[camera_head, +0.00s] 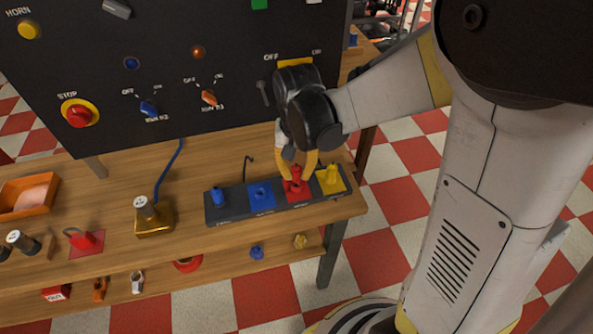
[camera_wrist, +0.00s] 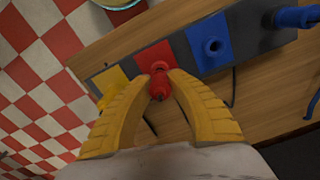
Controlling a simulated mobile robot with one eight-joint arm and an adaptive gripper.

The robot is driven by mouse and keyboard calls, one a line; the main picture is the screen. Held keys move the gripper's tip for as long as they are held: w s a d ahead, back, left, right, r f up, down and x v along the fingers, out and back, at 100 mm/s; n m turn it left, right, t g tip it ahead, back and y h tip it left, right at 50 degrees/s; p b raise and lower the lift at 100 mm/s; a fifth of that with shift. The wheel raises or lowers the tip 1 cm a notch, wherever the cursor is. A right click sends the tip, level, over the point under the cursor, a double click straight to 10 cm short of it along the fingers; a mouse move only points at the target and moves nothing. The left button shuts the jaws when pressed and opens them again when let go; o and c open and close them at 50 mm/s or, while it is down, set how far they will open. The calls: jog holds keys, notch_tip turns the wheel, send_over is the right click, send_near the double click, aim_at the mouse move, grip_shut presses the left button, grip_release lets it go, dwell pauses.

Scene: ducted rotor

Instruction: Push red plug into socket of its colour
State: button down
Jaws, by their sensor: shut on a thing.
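The red plug (camera_head: 297,172) stands over the red socket plate (camera_head: 306,195) on the dark socket strip. My gripper (camera_head: 298,168) reaches down from above with its yellow fingers at the plug. In the wrist view, the fingertips of my gripper (camera_wrist: 158,82) are closed on both sides of the red plug (camera_wrist: 159,88). The red socket plate (camera_wrist: 153,54) shows just beyond the plug. The plug looks about upright and in line with the socket. The plug's lower end and the socket opening are hidden, so I cannot tell how deep it sits.
On the same strip, a yellow plug (camera_head: 331,178) stands at right, an empty blue socket (camera_head: 261,195) is left of red, and a blue plug (camera_head: 217,197) is at the left end. The black control panel (camera_head: 170,60) rises behind. A brass block (camera_head: 153,222) stands left.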

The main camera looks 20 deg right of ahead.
aim_at(297, 168)
jog(key=shift+f+b, duration=0.9)
jog(key=shift+f, duration=0.25)
jog(key=c, duration=1.2)
grip_release()
jog(key=shift+c, duration=0.2)
notch_tip(297, 168, up, 12)
